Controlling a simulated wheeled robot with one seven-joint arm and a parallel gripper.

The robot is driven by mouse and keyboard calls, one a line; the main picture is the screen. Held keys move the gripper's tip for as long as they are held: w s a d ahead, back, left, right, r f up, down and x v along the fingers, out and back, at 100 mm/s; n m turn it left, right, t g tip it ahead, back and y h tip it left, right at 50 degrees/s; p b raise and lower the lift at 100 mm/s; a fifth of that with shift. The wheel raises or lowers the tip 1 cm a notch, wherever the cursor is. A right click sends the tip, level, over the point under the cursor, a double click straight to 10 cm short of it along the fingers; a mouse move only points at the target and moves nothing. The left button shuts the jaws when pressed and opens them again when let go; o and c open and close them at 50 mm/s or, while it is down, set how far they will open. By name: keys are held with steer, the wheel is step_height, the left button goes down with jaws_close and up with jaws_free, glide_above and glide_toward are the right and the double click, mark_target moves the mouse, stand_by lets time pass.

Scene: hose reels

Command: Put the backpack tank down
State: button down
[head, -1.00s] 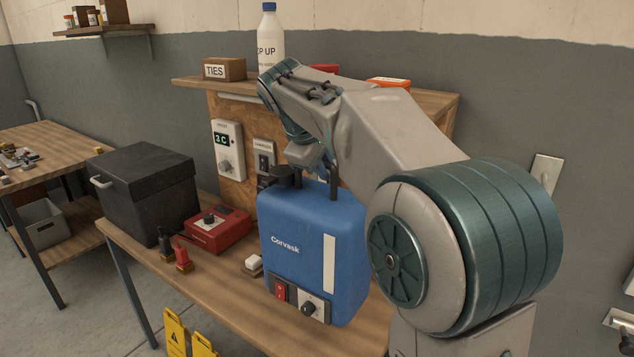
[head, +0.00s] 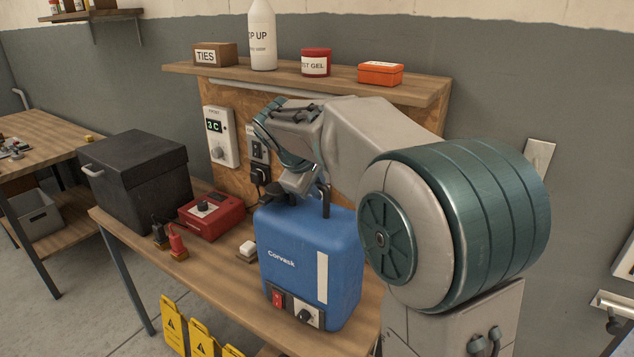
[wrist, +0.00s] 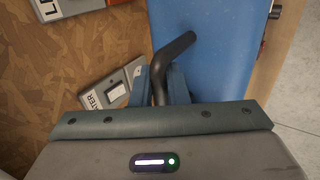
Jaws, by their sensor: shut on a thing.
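The backpack tank (head: 300,262) is a blue box marked Corvask, with a pale strip and a panel with a red switch and a knob low on its front. It is upright over the front of the wooden bench (head: 215,285). I cannot tell whether its base touches the bench top. My gripper (head: 310,188) is above the tank, partly hidden by its own wrist. In the wrist view, my gripper (wrist: 159,88) is shut on the tank's dark bent handle (wrist: 176,47), and the blue body (wrist: 220,45) shows beyond it.
A wooden backboard with sockets (head: 258,160) and a shelf (head: 300,80) with containers stand behind. Yellow signs (head: 174,325) are below the front edge.

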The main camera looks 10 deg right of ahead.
steer(key=shift+r, duration=0.15)
steer(key=c, duration=1.4)
jaws_free()
steer(key=shift+s, duration=0.1)
steer(key=v, duration=1.2)
steer(key=s+d+f+m+y, duration=0.2)
steer(key=s+f+m, duration=0.2)
steer(key=s+f, duration=0.6)
steer(key=s+d+f+m+g+y, duration=0.1)
steer(key=s+d+f+m+y, duration=0.1)
steer(key=s+f, duration=0.9)
steer(key=s+d+m, duration=0.1)
steer(key=s+m, duration=0.1)
steer(key=s, duration=0.1)
steer(key=shift+m+y+b, duration=0.4)
steer(key=shift+d, duration=0.1)
